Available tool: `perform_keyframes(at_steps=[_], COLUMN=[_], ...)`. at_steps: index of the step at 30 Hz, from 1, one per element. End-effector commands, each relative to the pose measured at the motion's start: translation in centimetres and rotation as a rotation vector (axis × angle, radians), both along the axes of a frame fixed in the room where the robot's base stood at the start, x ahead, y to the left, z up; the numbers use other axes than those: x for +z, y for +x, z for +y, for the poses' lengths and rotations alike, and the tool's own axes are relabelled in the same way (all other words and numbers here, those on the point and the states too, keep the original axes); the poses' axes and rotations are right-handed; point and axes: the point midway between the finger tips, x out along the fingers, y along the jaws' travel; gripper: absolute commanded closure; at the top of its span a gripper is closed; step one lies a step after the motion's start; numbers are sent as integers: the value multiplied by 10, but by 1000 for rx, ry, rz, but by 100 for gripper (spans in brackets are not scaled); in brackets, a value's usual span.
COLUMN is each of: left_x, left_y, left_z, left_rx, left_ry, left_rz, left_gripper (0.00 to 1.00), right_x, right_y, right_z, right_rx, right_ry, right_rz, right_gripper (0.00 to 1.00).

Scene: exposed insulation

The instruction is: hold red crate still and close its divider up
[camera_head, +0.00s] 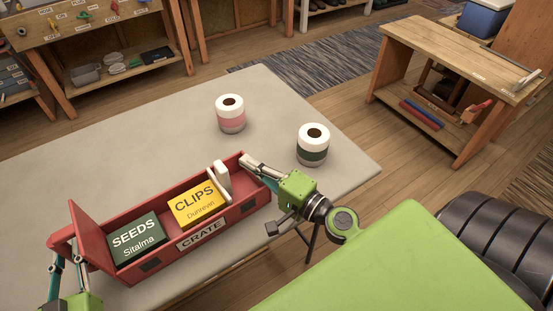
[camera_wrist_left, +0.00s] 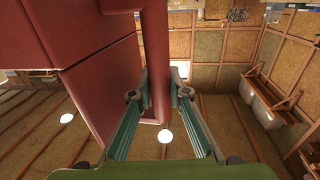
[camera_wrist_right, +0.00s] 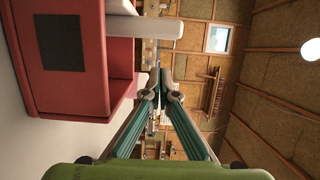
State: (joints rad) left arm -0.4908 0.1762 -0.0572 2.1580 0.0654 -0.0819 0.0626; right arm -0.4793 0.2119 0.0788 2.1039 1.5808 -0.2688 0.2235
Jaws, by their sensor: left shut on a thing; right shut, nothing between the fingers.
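The red crate (camera_head: 190,250) stands on the grey table with a CRATE label on its near side. It holds a green SEEDS box (camera_head: 135,240) and a yellow CLIPS box (camera_head: 197,206). A white upright divider piece (camera_head: 223,180) stands right of the yellow box, with an empty section further right. A red panel (camera_head: 88,233) stands tilted up at the left end. My left gripper (camera_head: 66,254) is shut on the red crate's left handle bar (camera_wrist_left: 155,50). My right gripper (camera_head: 252,162) is shut and empty beside the crate's right end; its fingertips meet in the right wrist view (camera_wrist_right: 163,85).
Two white rolls, one with a pink band (camera_head: 231,115) and one with a green band (camera_head: 312,146), stand on the table (camera_head: 265,95) behind the crate. A wooden bench (camera_head: 455,55) stands at the back right, with a shelving unit at the back left.

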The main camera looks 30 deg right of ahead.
Motion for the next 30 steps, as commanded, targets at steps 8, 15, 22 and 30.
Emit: perform_keyframes(at_steps=[8,15,22,30], left_x=[-1,-1,-1,-1], left_y=[0,0,0,0], left_z=[0,0,0,0], left_rx=[-1,0,0,1], left_ry=[-1,0,0,1], left_rz=[3,3,3,3], left_gripper=[100,100,100,100], right_x=[-1,-1,1,0], right_y=[-53,-88,-96,-95], right_z=[-20,-31,-33,-33], right_rx=[-6,-4,-2,-1], right_ry=[3,1,-1,-1], right_rz=[3,3,-1,-1], right_gripper=[100,100,100,100])
